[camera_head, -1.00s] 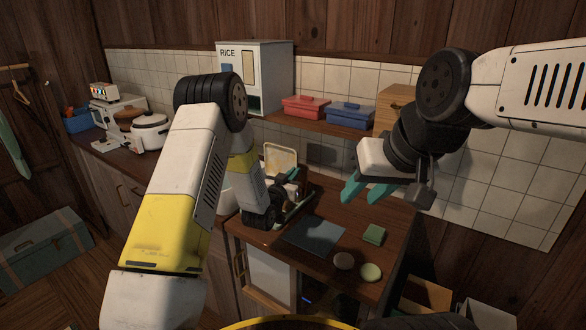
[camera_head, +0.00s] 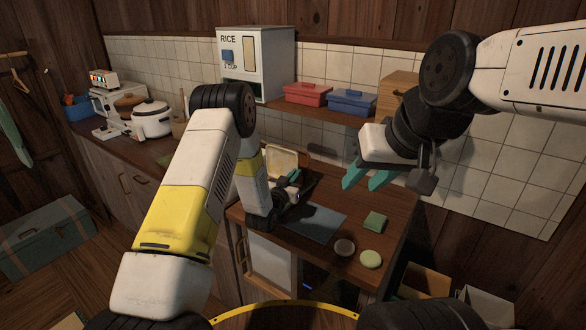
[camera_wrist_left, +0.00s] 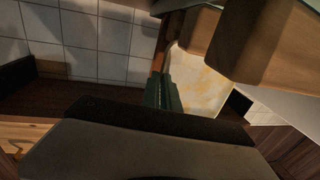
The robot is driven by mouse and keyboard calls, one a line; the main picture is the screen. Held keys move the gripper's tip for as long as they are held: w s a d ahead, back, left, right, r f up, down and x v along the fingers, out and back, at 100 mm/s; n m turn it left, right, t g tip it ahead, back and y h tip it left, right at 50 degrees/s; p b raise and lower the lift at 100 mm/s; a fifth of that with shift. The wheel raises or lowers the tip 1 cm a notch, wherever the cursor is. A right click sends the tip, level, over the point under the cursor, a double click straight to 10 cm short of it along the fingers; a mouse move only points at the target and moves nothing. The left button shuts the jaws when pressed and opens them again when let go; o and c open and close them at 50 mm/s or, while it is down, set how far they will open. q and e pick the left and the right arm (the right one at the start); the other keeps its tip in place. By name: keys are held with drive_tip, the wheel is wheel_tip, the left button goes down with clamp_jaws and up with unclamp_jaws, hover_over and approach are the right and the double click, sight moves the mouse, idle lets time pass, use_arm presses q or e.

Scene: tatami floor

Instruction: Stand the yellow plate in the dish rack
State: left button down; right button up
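A pale cream, plate-like piece (camera_head: 281,161) stands tilted up at the back of the wooden counter; I cannot tell whether it is the yellow plate. A cream face with yellow flecks (camera_wrist_left: 203,88) shows beside a green finger in the left wrist view. My left gripper (camera_head: 291,181) is low over the counter, just in front of the cream piece; its finger gap is unclear. Dark shapes around it may be the dish rack, but my arm hides most of them. My right gripper (camera_head: 366,178) is open and empty, raised above the counter's right part.
A dark flat mat (camera_head: 316,222), a green block (camera_head: 375,222) and two small round pieces (camera_head: 370,259) lie on the counter. A shelf above holds a red box (camera_head: 307,94), a blue box (camera_head: 351,102) and a rice dispenser (camera_head: 255,65).

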use_arm(q)
drive_tip(key=shift+f, duration=0.45)
idle(1.1)
drive_tip(key=c, duration=1.5)
unclamp_jaws()
drive_tip(key=shift+s, duration=0.1)
drive_tip(key=shift+c, duration=0.2)
drive_tip(key=shift+f, duration=0.1)
drive_tip(key=v, duration=0.7)
drive_tip(key=shift+s+a, duration=0.2)
drive_tip(key=shift+s, duration=0.15)
